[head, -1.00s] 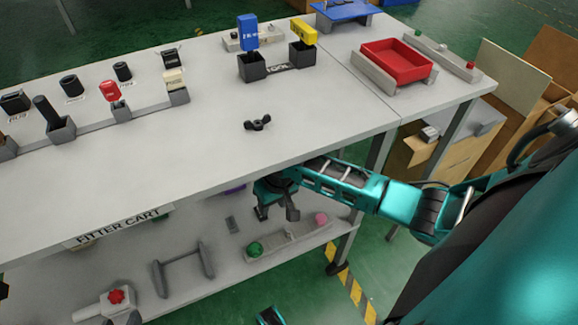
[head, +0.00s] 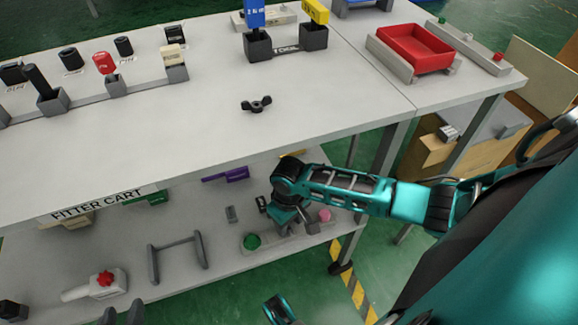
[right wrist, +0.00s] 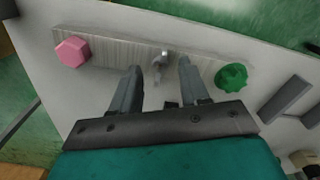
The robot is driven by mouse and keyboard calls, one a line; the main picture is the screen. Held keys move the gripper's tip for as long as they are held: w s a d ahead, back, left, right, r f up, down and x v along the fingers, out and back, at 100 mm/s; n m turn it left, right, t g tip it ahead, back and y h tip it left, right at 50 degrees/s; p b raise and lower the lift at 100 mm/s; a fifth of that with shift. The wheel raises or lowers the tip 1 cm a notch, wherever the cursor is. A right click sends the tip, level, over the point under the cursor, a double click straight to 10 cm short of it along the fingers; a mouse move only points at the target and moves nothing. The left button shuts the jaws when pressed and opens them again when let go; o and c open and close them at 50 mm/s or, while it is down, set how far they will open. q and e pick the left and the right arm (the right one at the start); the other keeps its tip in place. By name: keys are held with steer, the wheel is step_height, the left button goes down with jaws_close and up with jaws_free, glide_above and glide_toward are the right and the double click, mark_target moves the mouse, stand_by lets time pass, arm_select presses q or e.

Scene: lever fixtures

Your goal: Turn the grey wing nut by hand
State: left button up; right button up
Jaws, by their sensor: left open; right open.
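A small grey winged piece (right wrist: 160,67), which looks like the grey wing nut, sits on the middle of a light grey plate (right wrist: 110,47) in the right wrist view. It stands between a pink hexagonal knob (right wrist: 72,52) and a green knurled knob (right wrist: 231,77). My right gripper (right wrist: 157,82) is open, its fingers either side of the grey piece; contact cannot be told. In the head view the right gripper (head: 300,224) is over the plate on the lower shelf and hides the piece. My left gripper (head: 122,314) is open and empty at the bottom edge.
A black wing-shaped knob (head: 256,105) sits on the cart top (head: 180,140). The top's edge overhangs the lower shelf (head: 100,255). On that shelf are a grey U-shaped handle (head: 177,258) and a red-knobbed valve (head: 104,282). A table leg stands right of the plate.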

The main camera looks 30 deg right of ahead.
steer(key=shift+f, duration=0.5)
steer(key=shift+c, duration=0.3)
jaws_close()
